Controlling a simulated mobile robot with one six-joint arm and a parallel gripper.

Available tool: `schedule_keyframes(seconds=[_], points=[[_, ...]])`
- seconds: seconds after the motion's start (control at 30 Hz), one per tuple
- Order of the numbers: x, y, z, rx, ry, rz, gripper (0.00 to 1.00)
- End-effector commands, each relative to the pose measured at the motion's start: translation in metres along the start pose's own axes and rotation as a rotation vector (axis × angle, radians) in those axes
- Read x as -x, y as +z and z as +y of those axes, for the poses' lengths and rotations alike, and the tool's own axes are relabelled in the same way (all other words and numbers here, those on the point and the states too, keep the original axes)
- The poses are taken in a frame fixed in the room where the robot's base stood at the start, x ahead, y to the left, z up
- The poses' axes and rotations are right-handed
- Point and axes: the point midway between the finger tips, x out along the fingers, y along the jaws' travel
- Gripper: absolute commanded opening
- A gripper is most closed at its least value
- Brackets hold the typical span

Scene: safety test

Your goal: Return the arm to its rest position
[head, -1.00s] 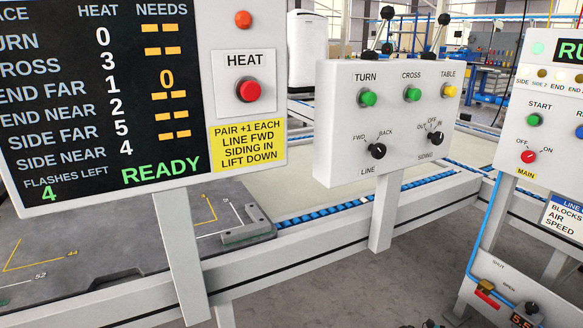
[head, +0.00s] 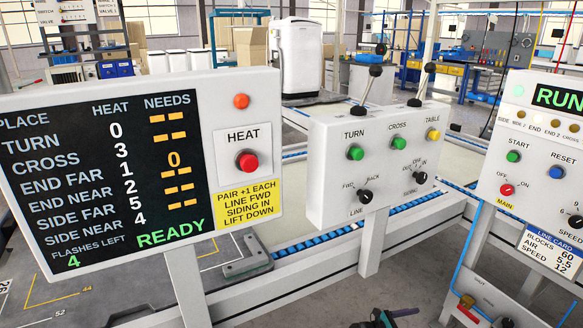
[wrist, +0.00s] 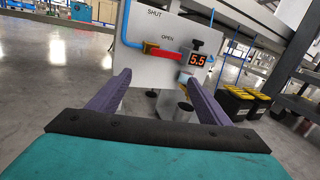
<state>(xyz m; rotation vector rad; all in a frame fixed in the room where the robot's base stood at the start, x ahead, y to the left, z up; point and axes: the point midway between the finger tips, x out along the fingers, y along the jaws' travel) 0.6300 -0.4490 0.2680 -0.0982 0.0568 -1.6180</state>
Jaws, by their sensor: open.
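My gripper (wrist: 156,78) is open and empty in the wrist view, its two purple-grey fingers spread apart. Beyond the fingers stands a white air panel (wrist: 135,58) marked SHUT and OPEN, with a red valve handle (wrist: 170,54) and a display (wrist: 199,58) reading 5.5. A gap between fingertips and panel cannot be judged exactly. In the head view a small teal and dark part, which looks like my arm's end, shows at the bottom edge; most of the arm is out of view.
In the head view, a heat board (head: 84,200) reading READY, a knob box (head: 322,182) and a main panel (head: 541,180) stand in front of a conveyor frame (head: 335,274). Black bins with yellow tops (wrist: 236,103) stand at right in the wrist view. Grey floor is open at left there.

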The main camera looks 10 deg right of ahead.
Motion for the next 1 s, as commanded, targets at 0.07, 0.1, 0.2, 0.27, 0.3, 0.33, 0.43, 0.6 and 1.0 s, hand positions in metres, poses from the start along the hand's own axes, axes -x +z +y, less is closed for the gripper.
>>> schedule_keyframes(seconds=[0.07,0.1,0.2,0.27,0.3,0.33,0.43,0.6,1.0], points=[[0.016,0.025,0.007,0.029,0.074,-0.002,0.72],[0.024,0.032,0.013,0.049,0.114,-0.004,0.72],[0.045,0.049,0.026,0.102,0.216,-0.008,0.72],[0.059,0.059,0.035,0.140,0.282,-0.012,0.72],[0.069,0.066,0.041,0.169,0.327,-0.015,0.72],[0.076,0.070,0.045,0.190,0.362,-0.017,0.72],[0.104,0.086,0.059,0.273,0.482,-0.031,0.72],[0.160,0.107,0.079,0.445,0.705,-0.070,0.72],[0.305,0.125,0.080,0.946,1.232,-0.262,0.72]])
